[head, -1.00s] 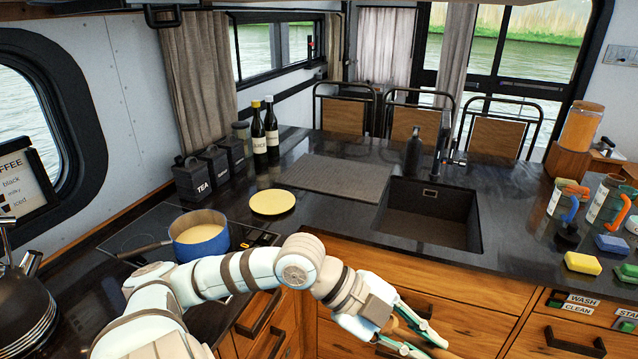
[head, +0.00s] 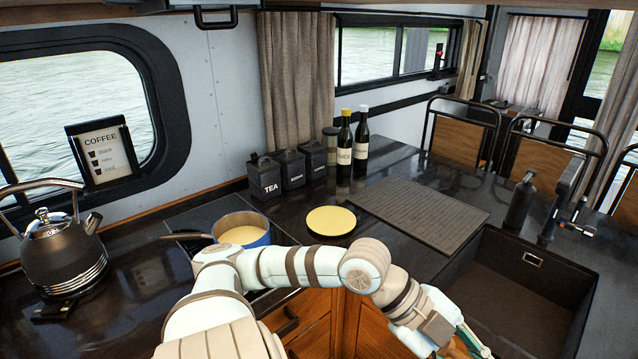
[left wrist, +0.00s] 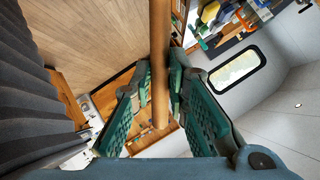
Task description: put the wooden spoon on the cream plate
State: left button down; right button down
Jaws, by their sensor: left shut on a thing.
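The cream plate (head: 331,220) lies flat and empty on the dark counter, between the blue pot and the grey ribbed mat. My left gripper (head: 466,346) is at the bottom edge of the head view, in front of the counter and to the right of the plate. In the left wrist view my left gripper (left wrist: 163,108) is shut on a wooden handle, the wooden spoon (left wrist: 159,50). The spoon's far end runs out of the top of that view, so its bowl is hidden. My right gripper is not in view.
A blue pot (head: 240,230) of pale yellow food stands left of the plate. Black canisters (head: 264,180) and two bottles (head: 361,145) stand behind it. A ribbed mat (head: 420,212) and a sink (head: 520,290) are to the right. A kettle (head: 62,252) is far left.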

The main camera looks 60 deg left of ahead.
aim_at(329, 225)
jog(key=u, duration=0.8)
jog(key=i, duration=0.7)
jog(key=u, duration=0.8)
